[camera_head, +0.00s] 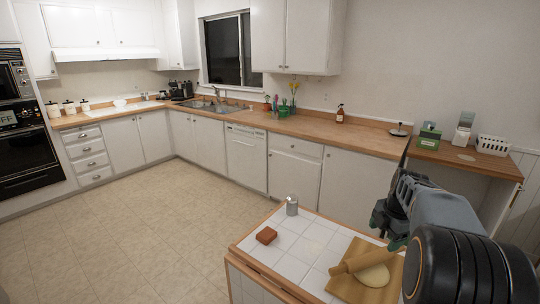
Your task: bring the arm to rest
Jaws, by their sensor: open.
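My gripper (380,217) is at the end of my dark arm, which comes in from the lower right. It hangs in the air above the right part of a white-tiled island (287,246) with a wooden edge. It is open, and I see nothing in it. Its fingers are small and partly lost against the dark links.
On the island stand a metal can (292,206), a brown block (266,236), and a rolling pin (356,258) beside dough (374,275) on a board. A wooden counter (345,132) runs along the back. Wall ovens (25,150) are at left. The floor (140,220) is clear.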

